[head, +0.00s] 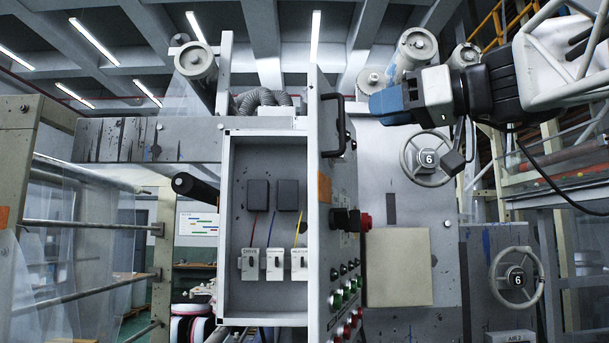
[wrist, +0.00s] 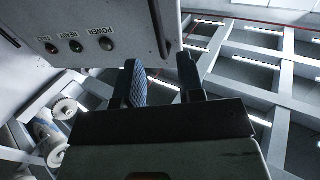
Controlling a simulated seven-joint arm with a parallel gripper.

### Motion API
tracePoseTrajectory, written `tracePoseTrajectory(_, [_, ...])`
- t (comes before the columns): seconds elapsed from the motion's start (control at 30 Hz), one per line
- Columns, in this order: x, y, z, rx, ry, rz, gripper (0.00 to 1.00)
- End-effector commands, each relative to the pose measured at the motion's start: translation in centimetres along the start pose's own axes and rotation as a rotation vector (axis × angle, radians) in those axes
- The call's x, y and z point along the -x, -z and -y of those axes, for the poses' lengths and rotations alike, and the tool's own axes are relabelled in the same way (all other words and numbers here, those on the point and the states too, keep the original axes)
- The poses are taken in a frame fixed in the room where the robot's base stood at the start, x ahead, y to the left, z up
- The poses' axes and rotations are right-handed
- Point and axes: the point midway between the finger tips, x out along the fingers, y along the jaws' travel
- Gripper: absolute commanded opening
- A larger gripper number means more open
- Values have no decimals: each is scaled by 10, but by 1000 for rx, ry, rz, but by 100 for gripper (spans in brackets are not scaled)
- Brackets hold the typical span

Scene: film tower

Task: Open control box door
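The control box (head: 227,190) is a grey cabinet in the middle of the head view. Its door (head: 319,240) stands swung well out from the box, seen nearly edge-on, so the inside shows. A dark bar handle (head: 339,127) is on the door's upper part. My gripper (head: 388,105) is at upper right of the door, apart from the handle, its blue fingertips pointing left. In the wrist view my gripper (wrist: 161,75) has its two fingers spread, with nothing visible held between them. A grey panel with labelled buttons (wrist: 78,47) lies beyond the left finger.
Inside the box are white breakers (head: 274,264) and dark blocks (head: 258,194). The door carries a dark knob (head: 345,220) and rows of coloured buttons (head: 342,300). Handwheels (head: 428,158) (head: 517,279) stand to the right. A dark roller (head: 196,188) juts out left of the box.

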Motion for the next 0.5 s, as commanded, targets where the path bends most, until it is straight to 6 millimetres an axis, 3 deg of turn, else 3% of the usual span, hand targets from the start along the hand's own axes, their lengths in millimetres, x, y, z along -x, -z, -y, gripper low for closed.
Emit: tracePoseTrajectory(0.5, [-20,0,0,-1,2,0,35])
